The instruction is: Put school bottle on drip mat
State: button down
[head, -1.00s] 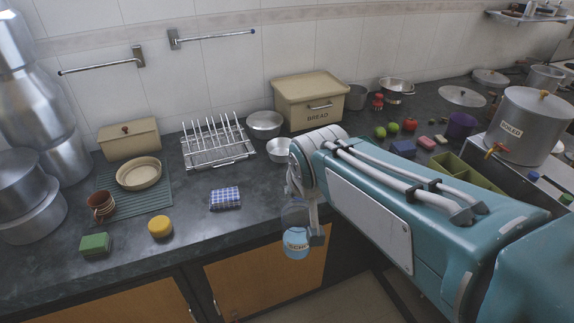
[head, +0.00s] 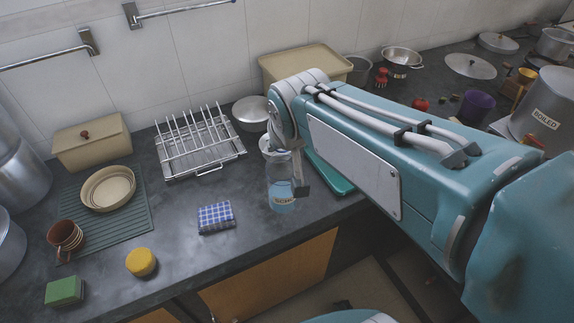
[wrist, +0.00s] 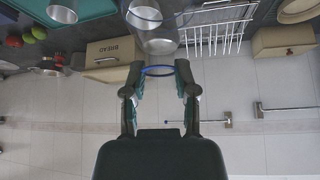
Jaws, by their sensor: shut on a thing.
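The school bottle (head: 281,192) is clear, with blue liquid in its base and a pale label. It hangs upright in my gripper (head: 285,163), near the counter's front edge. In the wrist view the clear bottle (wrist: 156,35) stands between and beyond the fingers (wrist: 159,92), with a blue ring at its near end. The drip mat (head: 122,228) is a green ribbed mat at the left of the counter. A cream bowl (head: 108,188) and a brown striped mug (head: 66,237) stand on it. The bottle is well to the right of the mat.
A wire dish rack (head: 200,148) stands at the back between mat and bottle. A cream box (head: 92,143) stands behind the mat. The mat's right-front part is bare.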

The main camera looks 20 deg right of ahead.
jog(key=w+d+f, duration=0.2)
jog(key=w+f, duration=0.4)
jog(key=w+d+f, duration=0.2)
jog(key=w+f, duration=0.5)
jog(key=shift+d, duration=0.35)
jog(key=shift+c, duration=2)
grip_release()
jog(key=shift+f, duration=0.1)
